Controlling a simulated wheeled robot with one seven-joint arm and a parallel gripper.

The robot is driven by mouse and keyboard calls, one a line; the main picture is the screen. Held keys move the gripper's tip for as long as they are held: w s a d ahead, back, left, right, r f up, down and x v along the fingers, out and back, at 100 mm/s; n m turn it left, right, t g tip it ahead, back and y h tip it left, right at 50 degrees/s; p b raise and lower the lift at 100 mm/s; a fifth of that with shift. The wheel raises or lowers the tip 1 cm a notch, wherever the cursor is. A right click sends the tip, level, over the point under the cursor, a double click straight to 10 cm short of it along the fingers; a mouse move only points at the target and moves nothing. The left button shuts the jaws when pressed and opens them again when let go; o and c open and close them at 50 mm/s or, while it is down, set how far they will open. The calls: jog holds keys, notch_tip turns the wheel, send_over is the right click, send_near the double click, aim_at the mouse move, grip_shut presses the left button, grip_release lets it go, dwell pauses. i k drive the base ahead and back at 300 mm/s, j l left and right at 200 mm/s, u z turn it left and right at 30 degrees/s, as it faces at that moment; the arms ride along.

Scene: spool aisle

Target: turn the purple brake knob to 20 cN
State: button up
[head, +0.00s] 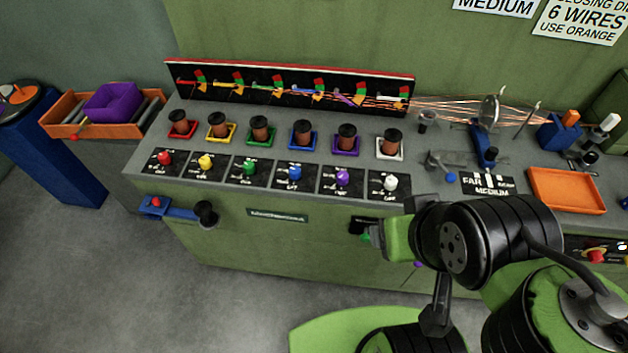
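The purple brake knob (342,177) stands on its black dial plate on the sloped front panel, in a row of coloured knobs. White marks on its plate are too small to read. Above it, a dark brown spool sits in a purple square holder (346,150). My gripper (364,231) shows only as a small dark end beyond my green and black arm, low in front of the bench's front face. It is below and to the right of the purple knob and apart from it. Its fingers are too small and partly hidden to tell open from shut.
The white knob (391,183) is right of the purple one, the blue knob (295,171) left. A small black crank (205,212) sticks out at the bench's left front. An orange tray (567,190) lies on the right. Thin copper wires (455,108) cross the back.

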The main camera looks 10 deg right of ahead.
aim_at(343, 178)
jog(key=i+j+u, duration=0.2)
jog(key=u, duration=0.15)
jog(key=i+j+u, duration=0.3)
jog(key=k, duration=0.1)
